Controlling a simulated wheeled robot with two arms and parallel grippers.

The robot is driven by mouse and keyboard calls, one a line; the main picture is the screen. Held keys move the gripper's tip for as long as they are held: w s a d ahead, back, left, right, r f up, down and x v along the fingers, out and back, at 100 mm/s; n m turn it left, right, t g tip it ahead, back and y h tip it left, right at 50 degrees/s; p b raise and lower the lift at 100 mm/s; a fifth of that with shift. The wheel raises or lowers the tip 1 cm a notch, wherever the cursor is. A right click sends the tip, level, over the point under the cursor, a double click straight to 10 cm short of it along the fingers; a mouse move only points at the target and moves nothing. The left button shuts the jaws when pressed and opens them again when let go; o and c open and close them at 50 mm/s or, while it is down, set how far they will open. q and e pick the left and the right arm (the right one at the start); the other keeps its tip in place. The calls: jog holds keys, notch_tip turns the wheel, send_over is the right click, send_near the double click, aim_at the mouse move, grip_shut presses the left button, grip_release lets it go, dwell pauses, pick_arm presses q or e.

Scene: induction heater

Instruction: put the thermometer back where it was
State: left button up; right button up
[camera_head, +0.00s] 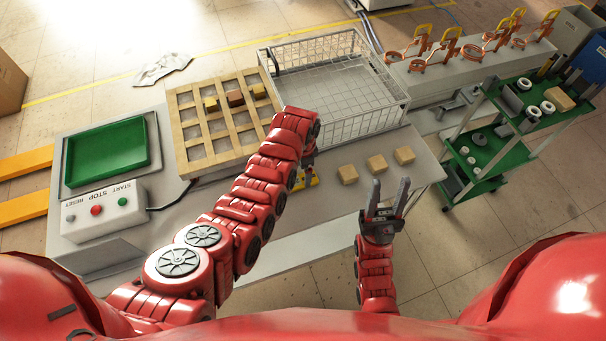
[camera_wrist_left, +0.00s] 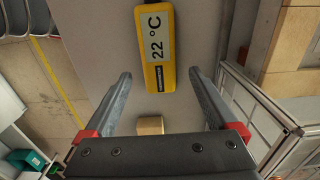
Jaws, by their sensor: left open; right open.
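The thermometer, yellow with a grey display reading 22 °C (camera_wrist_left: 155,47), lies on the grey table top in the left wrist view. In the head view only a yellow part of it (camera_head: 311,179) shows beside my left arm. My left gripper (camera_wrist_left: 160,75) is open, with its fingertips apart near the thermometer's lower end and nothing held. In the head view my left gripper (camera_head: 308,165) is mostly hidden by its own arm. My right gripper (camera_head: 388,190) is open and empty, pointing up the picture in front of the table's front edge.
Wooden blocks (camera_head: 347,174) (camera_head: 377,165) (camera_head: 404,155) stand in a row right of the thermometer. Behind are a wooden grid tray (camera_head: 196,150) and a wire basket (camera_head: 381,121). A green tray (camera_head: 107,152) and a button box (camera_head: 104,212) are at left; a green shelf cart (camera_head: 478,185) at right.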

aim_at(303, 179)
pick_arm(q)
notch_tip(303, 179, up, 8)
jog(key=b, duration=0.2)
jog(key=shift+s, duration=0.1)
dwell(0.4)
